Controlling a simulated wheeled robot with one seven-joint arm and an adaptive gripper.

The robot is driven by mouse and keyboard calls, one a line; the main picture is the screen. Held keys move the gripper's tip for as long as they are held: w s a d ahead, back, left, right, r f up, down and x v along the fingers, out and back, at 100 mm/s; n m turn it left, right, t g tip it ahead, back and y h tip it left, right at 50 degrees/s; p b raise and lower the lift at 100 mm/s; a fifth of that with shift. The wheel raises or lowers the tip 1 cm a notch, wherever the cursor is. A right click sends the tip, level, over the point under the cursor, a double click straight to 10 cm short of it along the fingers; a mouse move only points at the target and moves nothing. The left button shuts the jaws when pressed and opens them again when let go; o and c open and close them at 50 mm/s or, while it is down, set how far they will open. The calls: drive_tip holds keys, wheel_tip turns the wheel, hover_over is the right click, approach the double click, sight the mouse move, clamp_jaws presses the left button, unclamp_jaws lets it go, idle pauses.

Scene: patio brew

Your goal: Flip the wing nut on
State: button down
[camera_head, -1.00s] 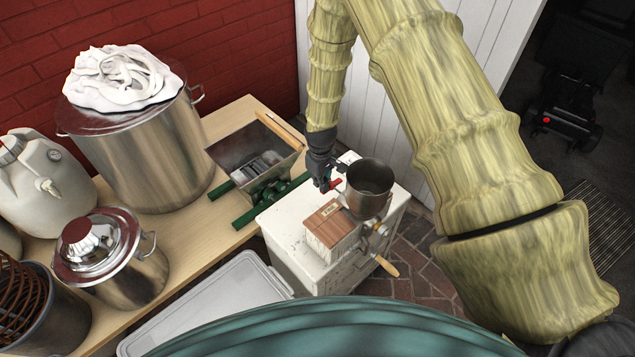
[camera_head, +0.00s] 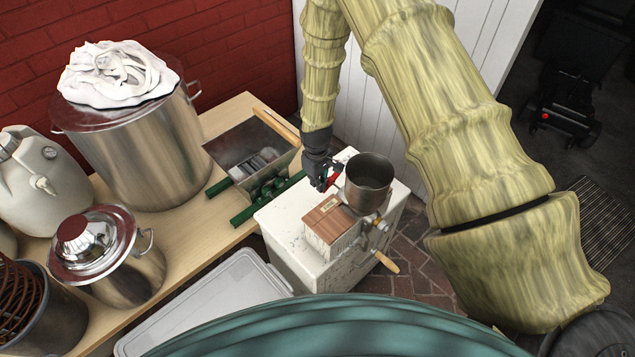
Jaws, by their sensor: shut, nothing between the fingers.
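A hand-cranked mill with a grey metal hopper (camera_head: 369,181) stands on a white cabinet (camera_head: 286,226). A small brassy fitting (camera_head: 383,226) sits on the mill's side near the crank; it is too small to tell whether it is the wing nut. A small red part (camera_head: 331,182) shows at my gripper's fingers, left of the hopper. My dark gripper (camera_head: 327,179) points down over the cabinet top, close beside the hopper. It is shut and holds nothing. Whether its fingertips touch the red part cannot be told.
The wooden crank handle (camera_head: 386,262) sticks out at the lower right. A metal bin on green rails (camera_head: 247,150), a large pot (camera_head: 150,150) and a lidded pot (camera_head: 125,270) stand on the wooden bench to the left.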

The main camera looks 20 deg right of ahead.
drive_tip(key=shift+w+d, duration=0.1)
drive_tip(key=shift+d, duration=0.05)
drive_tip(key=shift+w+d+r, duration=0.2)
drive_tip(key=shift+w+d, duration=0.05)
drive_tip(key=shift+d, duration=0.3)
drive_tip(key=s+a+r, duration=0.2)
drive_tip(key=a+r, duration=0.4)
drive_tip(key=r, duration=0.6)
drive_tip(key=shift+s+a, duration=0.2)
drive_tip(key=shift+s, duration=0.2)
drive_tip(key=shift+a, duration=0.1)
idle(0.4)
